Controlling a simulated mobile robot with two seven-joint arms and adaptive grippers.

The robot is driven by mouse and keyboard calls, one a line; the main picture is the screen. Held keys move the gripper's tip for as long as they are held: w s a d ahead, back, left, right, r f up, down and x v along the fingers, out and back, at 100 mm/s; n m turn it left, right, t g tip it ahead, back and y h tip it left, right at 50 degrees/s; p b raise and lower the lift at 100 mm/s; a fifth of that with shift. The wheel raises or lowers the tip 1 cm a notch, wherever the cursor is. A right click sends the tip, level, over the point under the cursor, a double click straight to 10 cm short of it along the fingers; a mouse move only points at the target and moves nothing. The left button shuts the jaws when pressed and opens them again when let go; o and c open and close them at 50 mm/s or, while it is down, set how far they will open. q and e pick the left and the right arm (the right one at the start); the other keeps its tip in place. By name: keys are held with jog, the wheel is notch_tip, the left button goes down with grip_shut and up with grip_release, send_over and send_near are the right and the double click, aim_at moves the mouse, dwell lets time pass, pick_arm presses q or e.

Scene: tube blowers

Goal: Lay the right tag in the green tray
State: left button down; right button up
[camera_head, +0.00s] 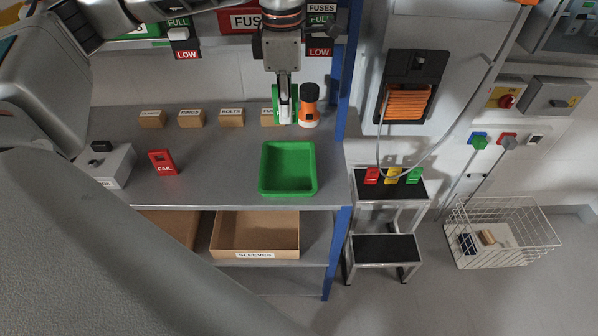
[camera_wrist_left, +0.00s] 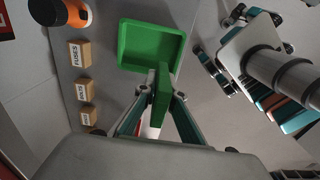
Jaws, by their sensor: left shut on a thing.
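My left gripper (camera_head: 285,118) is shut on a green tag (camera_head: 275,107), held above the grey bench behind the green tray (camera_head: 288,168). In the left wrist view the green tag (camera_wrist_left: 161,95) stands on edge between the fingertips, and any writing on it cannot be read. The tray (camera_wrist_left: 150,47) lies just beyond the tag there, and it looks empty. A red tag marked FAIL (camera_head: 162,162) stands on the bench at the left, apart from the tray. My right gripper is not in view.
An orange and black tool (camera_head: 309,107) stands close to the right of my left gripper. Small labelled cardboard blocks (camera_head: 191,118) line the back of the bench. A grey box (camera_head: 113,164) stands at the left. A SLEEVES bin (camera_head: 255,234) is below. Bench between FAIL and tray is clear.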

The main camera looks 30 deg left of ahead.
pick_arm(q)
jog(key=b, duration=0.1)
send_over(288, 179)
notch_tip(288, 179, down, 15)
jog(key=shift+s+r, duration=0.1)
jog(key=shift+r, duration=0.1)
notch_tip(288, 179, down, 4)
jog(key=shift+r+b, duration=0.1)
jog(key=shift+b, duration=0.2)
jog(key=shift+f, duration=0.2)
jog(key=shift+f, duration=0.15)
jog(key=c, duration=2.1)
grip_release()
jog(key=shift+c, duration=0.2)
